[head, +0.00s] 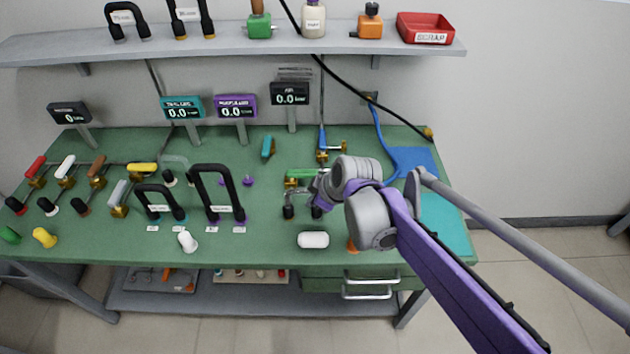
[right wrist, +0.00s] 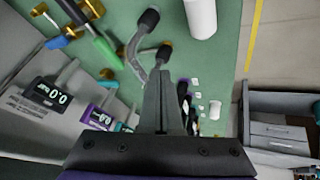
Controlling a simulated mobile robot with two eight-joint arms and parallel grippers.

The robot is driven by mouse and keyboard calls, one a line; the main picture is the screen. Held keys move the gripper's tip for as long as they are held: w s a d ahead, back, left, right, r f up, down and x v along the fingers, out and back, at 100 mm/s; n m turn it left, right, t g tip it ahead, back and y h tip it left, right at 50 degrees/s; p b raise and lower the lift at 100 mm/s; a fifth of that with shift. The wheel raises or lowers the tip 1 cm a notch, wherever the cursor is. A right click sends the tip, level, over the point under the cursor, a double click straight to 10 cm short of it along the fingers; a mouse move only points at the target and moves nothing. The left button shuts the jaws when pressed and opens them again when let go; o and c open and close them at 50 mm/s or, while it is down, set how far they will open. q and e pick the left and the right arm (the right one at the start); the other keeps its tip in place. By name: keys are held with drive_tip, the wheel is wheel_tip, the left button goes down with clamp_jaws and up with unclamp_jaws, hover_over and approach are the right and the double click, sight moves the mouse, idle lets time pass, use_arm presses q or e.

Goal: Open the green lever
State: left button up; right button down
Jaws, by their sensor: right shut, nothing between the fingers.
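The green lever (head: 305,173) is a long green handle on a brass valve at the right middle of the green bench. In the right wrist view the green lever (right wrist: 104,46) lies at upper left, beside a curved grey pipe (right wrist: 137,45) with black ends. My right gripper (head: 320,190) is just in front of the lever, partly hidden by its own wrist. In the wrist view the fingers of the right gripper (right wrist: 165,85) are shut and empty, apart from the lever. My left gripper is not in view.
A blue lever (head: 322,138) stands behind the green one. A white cylinder (head: 313,240) lies in front. Black handles (head: 217,168) stand to the left, and display panels (head: 290,93) stand at the back. A shelf (head: 230,45) with several items hangs above.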

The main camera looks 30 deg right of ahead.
sight(302, 175)
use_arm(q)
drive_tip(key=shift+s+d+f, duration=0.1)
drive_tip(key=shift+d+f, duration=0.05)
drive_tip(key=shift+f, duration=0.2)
use_arm(e)
drive_tip(key=w+d+n+t, duration=0.1)
drive_tip(key=w+d+n, duration=0.2)
drive_tip(key=w+d, duration=0.3)
drive_tip(key=shift+w+d+f, duration=0.2)
drive_tip(key=shift+d+f, duration=0.1)
drive_tip(key=shift+d, duration=0.85)
use_arm(q)
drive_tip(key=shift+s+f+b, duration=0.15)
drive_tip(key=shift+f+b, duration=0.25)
drive_tip(key=shift+b, duration=0.2)
use_arm(e)
drive_tip(key=x, duration=1)
drive_tip(key=shift+s, duration=0.1)
